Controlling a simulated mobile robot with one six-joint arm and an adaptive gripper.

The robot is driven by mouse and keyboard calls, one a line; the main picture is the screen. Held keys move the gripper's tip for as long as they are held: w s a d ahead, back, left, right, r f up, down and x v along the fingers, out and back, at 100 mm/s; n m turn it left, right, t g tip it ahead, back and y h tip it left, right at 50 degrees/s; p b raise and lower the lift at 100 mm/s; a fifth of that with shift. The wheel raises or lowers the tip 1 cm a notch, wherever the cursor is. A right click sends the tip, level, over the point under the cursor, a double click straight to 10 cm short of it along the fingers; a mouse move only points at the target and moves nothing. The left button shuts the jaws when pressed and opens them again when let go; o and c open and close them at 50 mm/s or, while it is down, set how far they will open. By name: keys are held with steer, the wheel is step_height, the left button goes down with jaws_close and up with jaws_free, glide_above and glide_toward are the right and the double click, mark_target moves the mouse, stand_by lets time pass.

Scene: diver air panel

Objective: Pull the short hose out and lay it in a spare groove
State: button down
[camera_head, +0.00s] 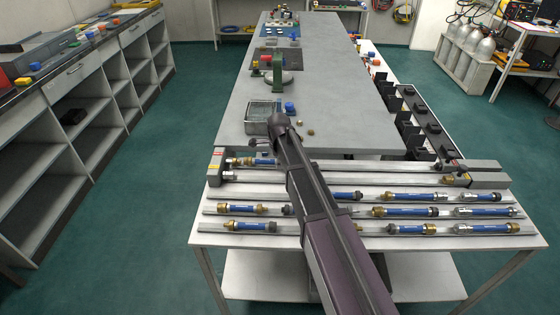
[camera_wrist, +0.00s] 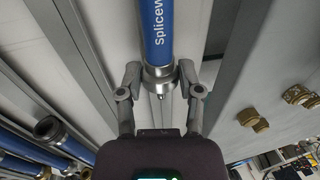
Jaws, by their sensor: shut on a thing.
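A short blue hose (camera_head: 266,161) with a brass fitting at its left end lies at the left of the back rail, by the grey block (camera_head: 217,168) with red and yellow marks. I cannot tell whether it is still joined to the block. In the wrist view, my gripper (camera_wrist: 160,77) has its fingers on either side of the silver end of a blue hose (camera_wrist: 157,28), shut on it. In the head view my arm hides the fingertips. Grey rails with grooves (camera_head: 330,227) cross the white table, with bare stretches between hoses.
Several other blue hoses (camera_head: 410,211) lie in the front rails. Another grey block (camera_head: 470,178) stands at the right. Loose brass fittings (camera_head: 311,132) and a glass-like tray (camera_head: 259,127) are on the grey bench behind. Black holders (camera_head: 410,130) line its right side.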

steer(key=shift+w+a+r+p, duration=0.1)
steer(key=shift+a+r+p, duration=0.05)
steer(key=shift+r+p, duration=2.35)
